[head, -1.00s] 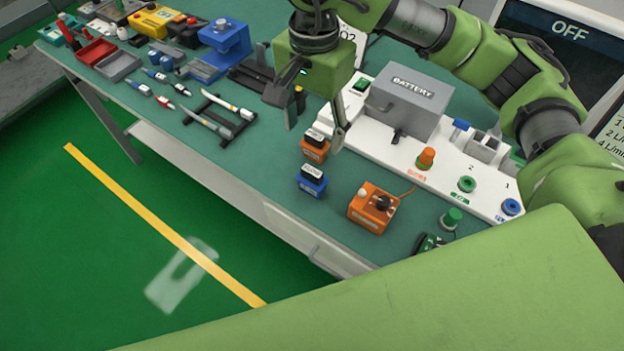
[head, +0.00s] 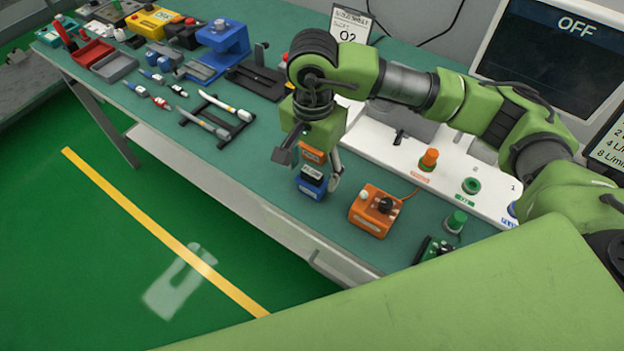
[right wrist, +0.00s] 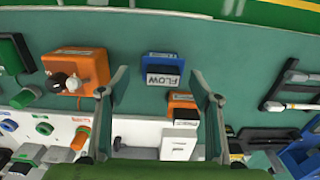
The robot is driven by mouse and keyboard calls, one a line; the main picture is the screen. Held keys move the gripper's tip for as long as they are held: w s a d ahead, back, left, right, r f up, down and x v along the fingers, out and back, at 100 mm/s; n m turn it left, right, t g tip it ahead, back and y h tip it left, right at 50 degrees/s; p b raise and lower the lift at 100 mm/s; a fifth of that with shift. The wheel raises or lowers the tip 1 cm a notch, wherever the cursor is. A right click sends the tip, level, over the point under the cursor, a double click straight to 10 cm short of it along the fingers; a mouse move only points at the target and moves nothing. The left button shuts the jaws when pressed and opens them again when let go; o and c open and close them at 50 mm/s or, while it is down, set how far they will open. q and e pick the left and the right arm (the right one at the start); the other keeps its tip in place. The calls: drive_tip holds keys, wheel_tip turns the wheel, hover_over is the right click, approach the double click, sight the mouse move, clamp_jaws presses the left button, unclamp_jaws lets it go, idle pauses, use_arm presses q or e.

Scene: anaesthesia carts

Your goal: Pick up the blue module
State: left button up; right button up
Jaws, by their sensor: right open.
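The blue module (head: 312,183) stands on the green bench top near its front edge, with a dark, white-labelled block on it. In the right wrist view the blue module (right wrist: 162,72) shows its label reading FLOW, ahead of and between the fingertips. My right gripper (head: 310,172) is open and hangs over the modules, pointing down; its fingers (right wrist: 162,85) are apart with nothing held. An orange module (head: 313,156) is just behind the blue one, partly hidden by the gripper; it also shows between the fingers in the wrist view (right wrist: 182,105). My left gripper is not in view.
An orange box with a black knob (head: 374,210) stands to the right of the blue module. A white panel (head: 395,160) with coloured knobs lies behind. A rack with pens (head: 217,120) lies to the left. Bench between rack and modules is clear.

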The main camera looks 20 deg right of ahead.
sight(312, 180)
drive_tip(key=shift+f+p, duration=0.3)
drive_tip(key=shift+f, duration=0.1)
drive_tip(key=f, duration=0.1)
drive_tip(key=f+p, duration=0.1)
drive_tip(key=f, duration=0.1)
drive_tip(key=shift+w+f, duration=0.3)
drive_tip(key=shift+f, duration=0.35)
drive_tip(key=c, duration=0.9)
drive_tip(key=shift+c, duration=0.2)
drive_tip(key=shift+r, duration=0.1)
